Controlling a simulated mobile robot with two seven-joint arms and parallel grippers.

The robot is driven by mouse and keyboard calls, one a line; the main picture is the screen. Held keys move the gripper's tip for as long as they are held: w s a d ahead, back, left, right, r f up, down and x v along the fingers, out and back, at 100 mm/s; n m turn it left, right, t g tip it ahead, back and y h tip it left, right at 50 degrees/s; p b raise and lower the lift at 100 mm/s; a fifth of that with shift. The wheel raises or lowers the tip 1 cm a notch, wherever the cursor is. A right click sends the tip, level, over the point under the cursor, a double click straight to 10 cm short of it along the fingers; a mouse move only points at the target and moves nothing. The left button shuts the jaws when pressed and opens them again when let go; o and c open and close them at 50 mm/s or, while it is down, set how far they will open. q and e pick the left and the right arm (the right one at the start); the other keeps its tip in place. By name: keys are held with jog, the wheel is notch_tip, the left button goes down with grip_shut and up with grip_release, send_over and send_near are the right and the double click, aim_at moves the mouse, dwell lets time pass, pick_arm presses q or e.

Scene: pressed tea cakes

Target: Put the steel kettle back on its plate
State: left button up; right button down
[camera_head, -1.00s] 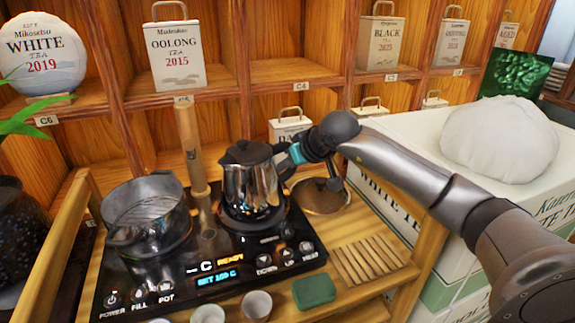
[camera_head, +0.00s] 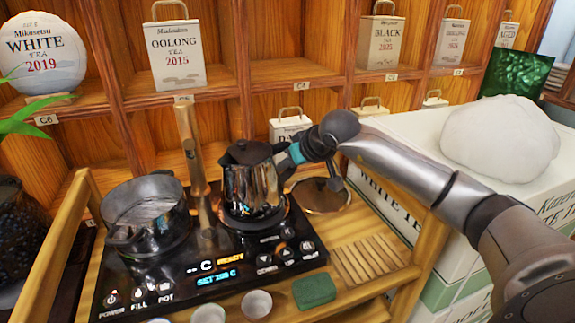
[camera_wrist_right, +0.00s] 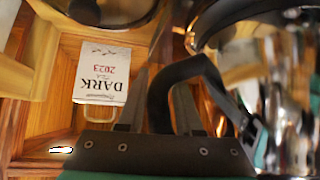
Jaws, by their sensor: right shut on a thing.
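The steel kettle (camera_head: 252,187), shiny with a dark lid, stands upright over the right-hand plate (camera_head: 232,222) of the black tea stove. Its base looks to be at the plate, but I cannot tell whether it touches. My right gripper (camera_head: 287,160) comes in from the right and is shut on the kettle's black handle. In the right wrist view the handle (camera_wrist_right: 187,72) passes between the fingers of my gripper (camera_wrist_right: 160,95), with the mirror-like kettle body (camera_wrist_right: 295,110) at the right edge. My left gripper is out of view.
A glass-like pot (camera_head: 147,215) sits on the stove's left side, with a wooden-handled post (camera_head: 190,145) between it and the kettle. Small cups (camera_head: 257,304), a green block (camera_head: 314,290) and a slatted wooden rack (camera_head: 368,260) lie in front. A round tray (camera_head: 322,196) is behind right.

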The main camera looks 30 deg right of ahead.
jog(key=shift+r, duration=0.2)
dwell(0.3)
jog(key=shift+f+b, duration=0.65)
jog(key=shift+b, duration=0.05)
jog(key=c, duration=0.8)
grip_release()
jog(key=shift+c, duration=0.2)
jog(key=shift+s+f, duration=0.1)
jog(key=shift+f, duration=0.25)
jog(key=shift+p+v, duration=0.4)
jog(key=shift+v, duration=0.9)
jog(key=v, duration=0.8)
jog(key=shift+r+b, duration=0.25)
jog(key=shift+b, duration=0.2)
jog(key=shift+s, duration=0.1)
